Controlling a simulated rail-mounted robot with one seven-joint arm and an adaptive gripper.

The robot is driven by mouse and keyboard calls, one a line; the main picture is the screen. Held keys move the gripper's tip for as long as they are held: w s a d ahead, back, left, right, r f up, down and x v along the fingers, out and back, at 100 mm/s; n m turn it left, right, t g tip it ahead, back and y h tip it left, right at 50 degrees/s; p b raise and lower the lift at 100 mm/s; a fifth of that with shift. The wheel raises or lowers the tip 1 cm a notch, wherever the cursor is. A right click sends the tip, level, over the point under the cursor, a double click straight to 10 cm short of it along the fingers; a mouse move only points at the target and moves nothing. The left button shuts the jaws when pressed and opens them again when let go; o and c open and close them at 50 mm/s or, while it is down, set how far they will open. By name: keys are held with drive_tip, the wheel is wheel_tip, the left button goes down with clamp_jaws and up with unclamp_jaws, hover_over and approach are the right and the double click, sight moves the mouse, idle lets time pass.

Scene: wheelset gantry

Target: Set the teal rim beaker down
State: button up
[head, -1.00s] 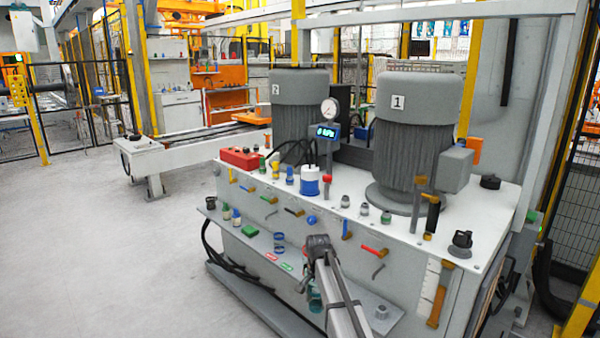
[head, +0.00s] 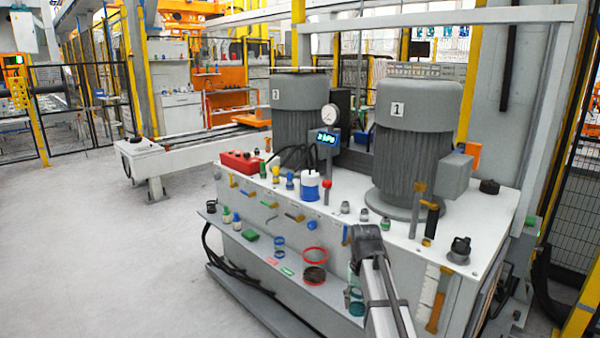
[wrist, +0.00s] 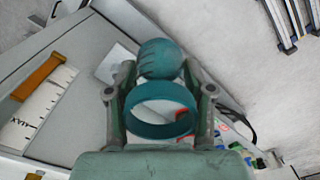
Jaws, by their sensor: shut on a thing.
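The teal rim beaker (wrist: 162,131) is between the two fingers of my gripper (wrist: 160,78) in the wrist view. Its teal rim faces the camera, and a rounded teal part shows beyond it. The fingers are shut on its sides. In the head view the beaker (head: 356,301) shows low beside my arm, over the right part of the front shelf (head: 322,296). My arm partly covers it, and my fingertips are hard to make out there. I cannot tell whether its base touches the shelf.
A red-rimmed beaker (head: 315,254) with dark contents stands on the shelf left of my gripper. A blue-rimmed one (head: 279,241), a green block (head: 250,235) and small bottles (head: 226,215) are farther left. Valve handles (head: 368,209) stick out above the shelf.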

drive_tip(key=s+r+p, duration=0.6)
drive_tip(key=s+p, duration=0.3)
drive_tip(key=s, duration=0.1)
drive_tip(key=shift+r, duration=0.2)
drive_tip(key=shift+w, duration=0.1)
